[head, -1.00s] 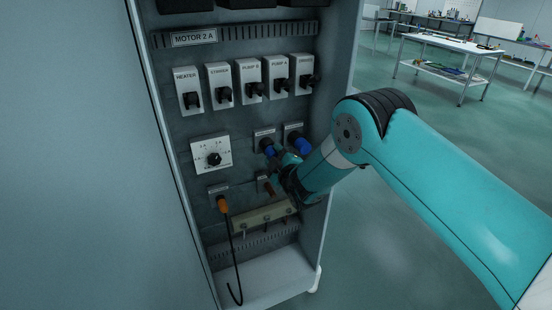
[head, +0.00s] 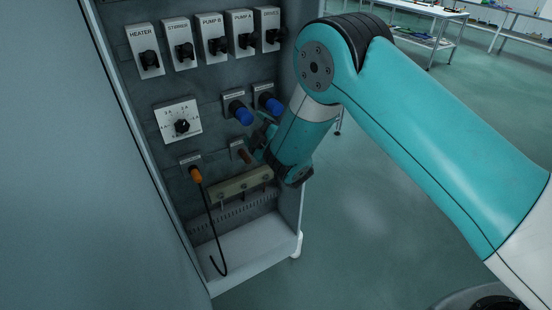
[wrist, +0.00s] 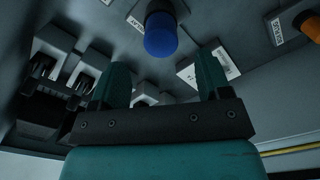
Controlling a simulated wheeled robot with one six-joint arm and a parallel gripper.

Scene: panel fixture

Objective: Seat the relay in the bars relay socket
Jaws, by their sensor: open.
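Two blue cylinders stick out of labelled sockets on the panel, the left one (head: 242,115) and the right one (head: 273,104). The socket labels are too small to read in the head view, so I cannot tell which one is the bars relay socket. A blue cylinder (wrist: 160,36) also shows in the wrist view, beyond my fingers, by a label that seems to end in "RELAY". My gripper (head: 261,136) is just below and right of the left blue cylinder. In the wrist view my gripper (wrist: 161,68) is open, with nothing between its fingers.
An orange plug (head: 196,175) with a hanging black cable is lower left. A dial (head: 180,122), a row of switches (head: 212,42) and a bar rail (head: 241,185) surround them.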

